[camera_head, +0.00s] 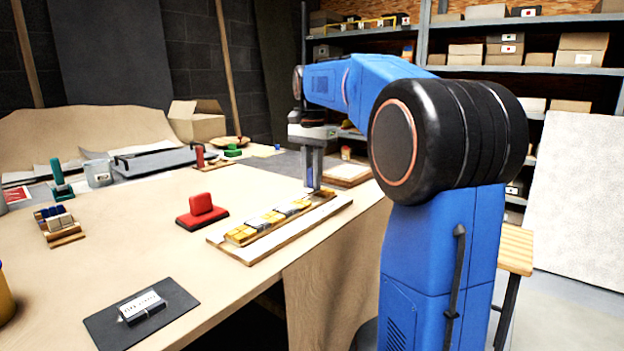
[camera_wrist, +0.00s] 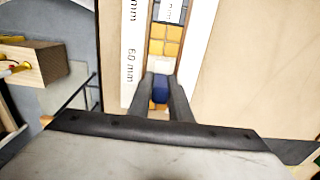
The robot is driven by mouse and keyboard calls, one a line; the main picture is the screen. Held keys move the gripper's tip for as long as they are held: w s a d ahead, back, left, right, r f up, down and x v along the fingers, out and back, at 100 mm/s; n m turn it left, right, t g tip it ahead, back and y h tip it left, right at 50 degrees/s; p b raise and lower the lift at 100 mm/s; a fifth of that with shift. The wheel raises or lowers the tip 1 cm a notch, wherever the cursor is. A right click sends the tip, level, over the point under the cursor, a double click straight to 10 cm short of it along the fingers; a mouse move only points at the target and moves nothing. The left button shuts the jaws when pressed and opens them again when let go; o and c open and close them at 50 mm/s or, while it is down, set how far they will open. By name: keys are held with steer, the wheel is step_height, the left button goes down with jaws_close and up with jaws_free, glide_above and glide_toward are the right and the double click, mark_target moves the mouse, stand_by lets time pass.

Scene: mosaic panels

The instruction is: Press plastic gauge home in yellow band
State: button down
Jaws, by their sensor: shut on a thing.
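The mosaic panel (camera_head: 242,255) is a pale wooden strip near the table's right edge, with a row of yellow and pale tiles (camera_head: 262,222). The yellow tiles also show in the wrist view (camera_wrist: 165,40). My gripper (camera_head: 314,188) points down over the far end of the strip. It is shut on a small blue piece (camera_wrist: 161,92), which sits between the fingertips above the tile row. Yellow shows just beyond and beneath it. I cannot tell whether the blue piece touches the row. I cannot make out the plastic gauge for certain.
A dark mat (camera_head: 178,299) with a small labelled block lies at the front. A wooden block (camera_wrist: 33,62) lies left in the wrist view.

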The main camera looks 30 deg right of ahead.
steer(key=shift+f, duration=1.05)
steer(key=c, duration=1.5)
jaws_free()
steer(key=shift+c, duration=0.2)
step_height(320, 180, up, 17)
steer(key=shift+r, duration=0.15)
